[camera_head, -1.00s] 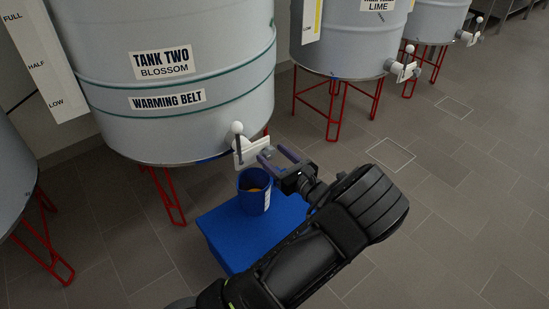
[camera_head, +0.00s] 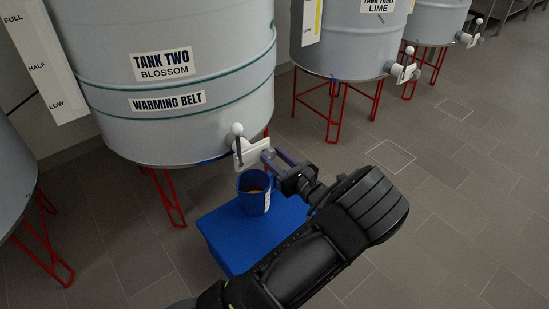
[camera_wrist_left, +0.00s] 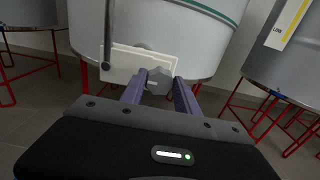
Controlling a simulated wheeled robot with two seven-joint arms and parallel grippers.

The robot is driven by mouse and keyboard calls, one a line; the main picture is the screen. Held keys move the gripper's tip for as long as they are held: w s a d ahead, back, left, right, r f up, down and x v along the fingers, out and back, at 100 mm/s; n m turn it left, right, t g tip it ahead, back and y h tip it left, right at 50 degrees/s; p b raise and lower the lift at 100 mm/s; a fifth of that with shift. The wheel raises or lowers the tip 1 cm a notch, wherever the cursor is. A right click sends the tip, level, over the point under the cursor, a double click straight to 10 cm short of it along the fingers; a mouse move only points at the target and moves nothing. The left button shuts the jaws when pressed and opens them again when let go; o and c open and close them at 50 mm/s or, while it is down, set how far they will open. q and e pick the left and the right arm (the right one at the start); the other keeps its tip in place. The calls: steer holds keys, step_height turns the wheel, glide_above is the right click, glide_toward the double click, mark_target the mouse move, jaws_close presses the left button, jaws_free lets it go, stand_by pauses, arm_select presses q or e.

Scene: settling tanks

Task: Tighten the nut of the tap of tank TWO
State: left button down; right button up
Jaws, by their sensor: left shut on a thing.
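Tank TWO (camera_head: 190,120) is a grey tank labelled "TANK TWO BLOSSOM", standing on red legs. Its tap (camera_head: 238,143) has a white ball-topped lever and a white plate low on the tank's right side. The grey nut (camera_wrist_left: 157,84) sits in front of the white plate (camera_wrist_left: 125,62) in the left wrist view. My left gripper (camera_head: 271,157), with purple fingers, is shut on the nut, one finger on each side, as the left wrist view shows. The fingers partly hide the nut. My right gripper is not in view.
A blue bucket (camera_head: 246,203) with orange-brown contents stands on a blue box (camera_head: 222,236) below the tap, close under my left gripper. Tank THREE (camera_head: 345,45) with its own tap (camera_head: 402,72) stands farther right. The tiled floor (camera_head: 450,200) at right is clear.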

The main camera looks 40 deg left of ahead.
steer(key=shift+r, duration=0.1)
arm_select(q)
steer(key=shift+r+m+p, duration=0.2)
steer(key=shift+m+p, duration=0.4)
steer(key=shift+p, duration=0.55)
steer(key=m+p, duration=0.4)
steer(key=p, duration=0.1)
steer(key=shift+w+m+p, duration=0.1)
steer(key=shift+m+p, duration=0.2)
steer(key=shift+m, duration=0.1)
steer(key=shift+f+m+p, duration=0.1)
steer(key=shift+m+p, duration=0.55)
steer(key=shift+m, duration=0.25)
steer(key=m+p, duration=0.2)
steer(key=m, duration=0.2)
steer(key=shift+w+f+m, duration=0.1)
steer(key=shift+f+m, duration=0.05)
steer(key=shift+m, duration=0.15)
steer(key=m, duration=0.2)
steer(key=shift+f+m+p, duration=0.1)
steer(key=shift+m+p, duration=0.2)
steer(key=shift+p, duration=0.05)
steer(key=shift+f+m, duration=0.1)
steer(key=shift+m, duration=1.4)
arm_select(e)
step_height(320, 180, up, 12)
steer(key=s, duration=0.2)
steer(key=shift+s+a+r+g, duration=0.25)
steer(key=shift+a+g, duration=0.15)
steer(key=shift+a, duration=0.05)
